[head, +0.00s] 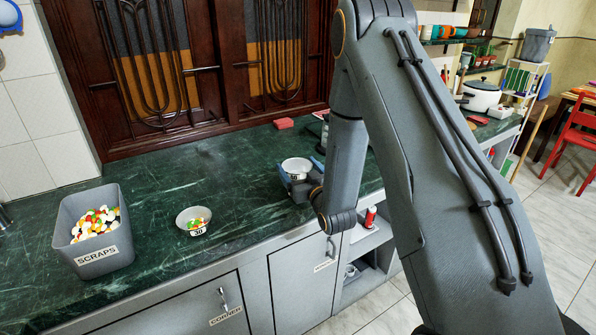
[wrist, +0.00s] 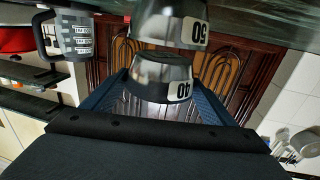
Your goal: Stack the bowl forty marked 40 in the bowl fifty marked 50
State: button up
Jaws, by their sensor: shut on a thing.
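Bowl forty (wrist: 160,75), a metal bowl with a white 40 label, is held between the blue fingers of my gripper (wrist: 163,92). In the head view, my gripper (head: 299,174) is over the counter with a bowl (head: 297,164) in it. The wrist view is upside down. There bowl fifty (wrist: 165,22), a wider metal bowl marked 50, stands on the counter just below bowl forty. Bowl forty looks upright, its base close to the rim of bowl fifty. I cannot tell whether they touch. Bowl fifty is hidden or not distinguishable in the head view.
A small bowl marked 30 (head: 193,220) holding coloured pieces stands left on the green counter (head: 160,185). A grey SCRAPS bin (head: 96,258) is further left.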

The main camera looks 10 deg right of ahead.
jog(key=shift+f, duration=0.75)
jog(key=shift+f, duration=0.45)
jog(key=shift+f+b, duration=0.1)
jog(key=shift+b, duration=0.2)
jog(key=o, duration=1)
jog(key=shift+o, duration=0.2)
